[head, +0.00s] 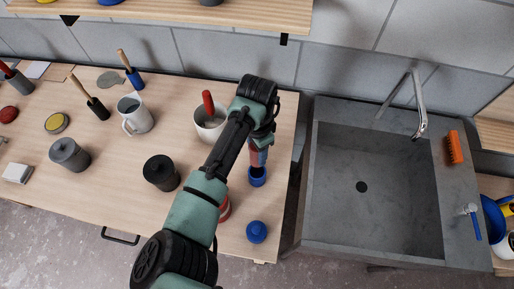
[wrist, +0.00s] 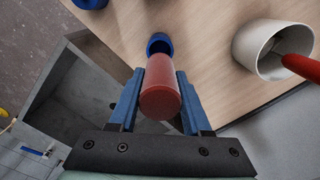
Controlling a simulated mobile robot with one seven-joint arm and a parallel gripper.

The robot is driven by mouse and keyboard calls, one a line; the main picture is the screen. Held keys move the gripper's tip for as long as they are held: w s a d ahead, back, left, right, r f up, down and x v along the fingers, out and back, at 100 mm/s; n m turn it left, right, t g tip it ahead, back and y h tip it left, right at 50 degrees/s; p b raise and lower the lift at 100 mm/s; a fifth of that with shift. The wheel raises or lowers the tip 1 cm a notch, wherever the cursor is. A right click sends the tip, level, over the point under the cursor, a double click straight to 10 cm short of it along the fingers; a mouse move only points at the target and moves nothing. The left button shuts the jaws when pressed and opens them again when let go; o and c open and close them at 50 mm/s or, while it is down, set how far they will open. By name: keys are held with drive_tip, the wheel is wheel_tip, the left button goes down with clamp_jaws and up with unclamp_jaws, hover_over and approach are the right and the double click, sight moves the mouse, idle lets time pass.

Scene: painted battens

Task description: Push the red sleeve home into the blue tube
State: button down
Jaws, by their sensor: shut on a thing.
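The red sleeve (wrist: 161,88) is a reddish cylinder, held between the two blue fingers of my gripper (wrist: 160,100) in the wrist view. In the head view the sleeve (head: 258,158) shows below my wrist, above the blue tube (head: 257,177). The blue tube stands on the wooden table near its right edge. In the wrist view the tube (wrist: 158,43) shows just beyond the sleeve's far end, with a dark opening. The sleeve appears roughly lined up with it. I cannot tell whether the sleeve's end is inside the tube or just above it.
A white pot with a red handle (head: 208,127) stands left of my gripper. A blue domed object (head: 257,232) is near the table's front edge, with a red item partly behind my arm. A dark canister (head: 161,172) stands further left. A grey sink (head: 372,185) lies right.

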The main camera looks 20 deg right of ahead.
sight(257, 161)
drive_tip(key=shift+f+b, duration=2)
drive_tip(key=shift+f, duration=0.9)
drive_tip(key=shift+f+b, duration=1.2)
drive_tip(key=shift+f, duration=1)
drive_tip(key=shift+c, duration=1.4)
unclamp_jaws()
drive_tip(key=shift+r, duration=0.1)
wheel_tip(257, 161, up, 13)
drive_tip(key=shift+f+b, duration=0.1)
drive_tip(key=shift+b, duration=1.05)
